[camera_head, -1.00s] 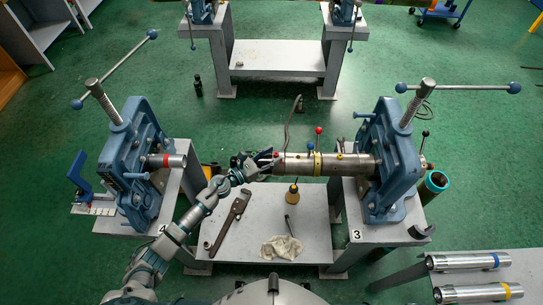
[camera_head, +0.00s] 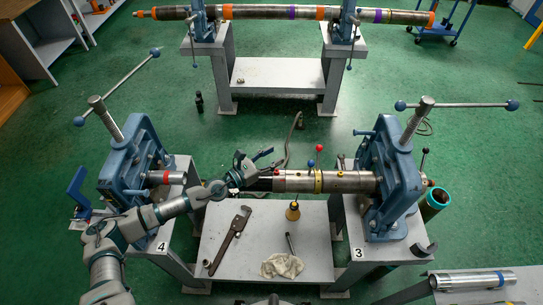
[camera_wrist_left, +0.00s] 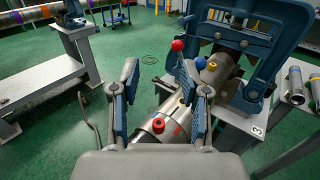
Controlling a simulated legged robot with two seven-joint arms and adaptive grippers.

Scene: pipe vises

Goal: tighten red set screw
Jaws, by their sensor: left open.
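The red set screw (camera_wrist_left: 158,125) stands up from the near end of a steel pipe (camera_wrist_left: 180,131) in the left wrist view. In the head view its red spot (camera_head: 277,172) shows small at the left end of the pipe (camera_head: 345,182), which vise 3 (camera_head: 395,170) holds. My left gripper (camera_head: 268,162) is open and empty just left of and above that pipe end. In the wrist view its two fingers (camera_wrist_left: 160,85) stand apart, with the screw below the gap between them, untouched. My right gripper is not in view.
Red-ball (camera_head: 319,148) and blue-ball (camera_head: 311,163) levers rise by the pipe. Vise 4 (camera_head: 130,160) holds a short red-banded pipe at left. A wrench (camera_head: 230,240), a rag (camera_head: 282,265) and a yellow-based tool (camera_head: 293,211) lie on the lower shelf.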

